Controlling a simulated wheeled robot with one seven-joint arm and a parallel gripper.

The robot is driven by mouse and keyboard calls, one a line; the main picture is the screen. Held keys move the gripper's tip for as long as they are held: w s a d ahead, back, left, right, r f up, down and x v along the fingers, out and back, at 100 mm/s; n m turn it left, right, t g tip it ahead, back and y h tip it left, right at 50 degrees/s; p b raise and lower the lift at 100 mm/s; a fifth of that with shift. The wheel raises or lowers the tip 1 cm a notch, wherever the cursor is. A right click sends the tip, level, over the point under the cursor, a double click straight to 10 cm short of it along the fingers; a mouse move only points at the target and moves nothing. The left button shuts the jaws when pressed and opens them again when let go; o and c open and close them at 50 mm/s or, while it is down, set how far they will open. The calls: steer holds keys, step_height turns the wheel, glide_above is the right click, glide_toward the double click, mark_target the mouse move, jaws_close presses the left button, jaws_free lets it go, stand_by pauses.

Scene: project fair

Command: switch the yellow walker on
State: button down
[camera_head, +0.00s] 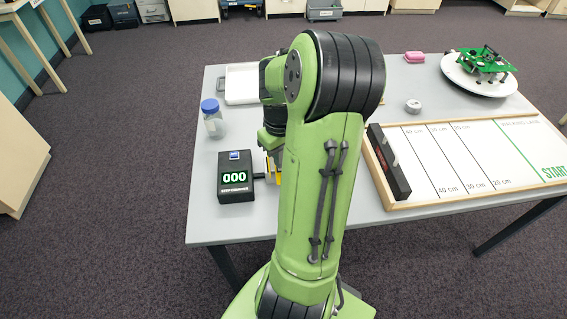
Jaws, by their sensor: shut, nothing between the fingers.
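A small yellow thing (269,177) shows at the left edge of my arm, just right of the black counter box. It may be the yellow walker, but my arm hides most of it, and no switch can be made out. My gripper (274,155) points down right above or beside this yellow part, partly hidden by my arm. It is shut and empty. I cannot tell whether it touches the yellow thing. The black counter box (236,192) reads 000 in green and has a blue button on top.
A blue-lidded jar (212,124) stands left on the grey table (225,231). A white tray (240,99) lies behind.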

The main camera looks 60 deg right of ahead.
step_height(320, 180, up, 6)
steer(key=p, duration=0.4)
steer(key=shift+p, duration=0.4)
